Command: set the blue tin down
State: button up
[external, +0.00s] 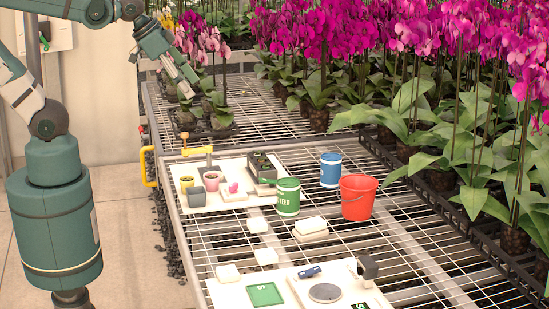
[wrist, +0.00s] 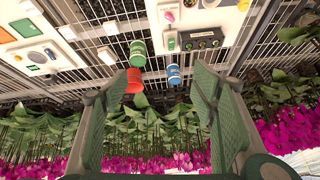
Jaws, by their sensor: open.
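The blue tin (external: 330,171) stands upright on the wire bench in the external view, with a white band on its side. It stands behind the red bucket (external: 358,200) and to the right of the green tin (external: 288,201). In the wrist view the blue tin (wrist: 174,75) shows small, beyond my fingers and apart from them. My gripper (external: 189,84) is high at the upper left in the external view, well away from the tin. Its fingers (wrist: 155,82) are spread wide in the wrist view, with nothing held between them.
Rows of potted magenta orchids (external: 450,60) line the bench's right and back. A white board (external: 222,203) carries small pots and a dark tray (external: 263,168). Another board (external: 290,297) in front holds a scale and a green card. White blocks (external: 311,227) lie between.

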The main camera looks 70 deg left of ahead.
jog(key=shift+s+d+f+n+t, duration=0.1)
jog(key=shift+s+f+n, duration=0.2)
jog(key=shift+s, duration=0.25)
jog(key=shift+s+a+f+n+t, duration=0.1)
jog(key=shift+s+f+n, duration=0.2)
jog(key=shift+s, duration=0.2)
jog(key=shift+s+d+f+n+t, duration=0.1)
jog(key=shift+s+f+n, duration=0.15)
jog(key=shift+s, duration=0.3)
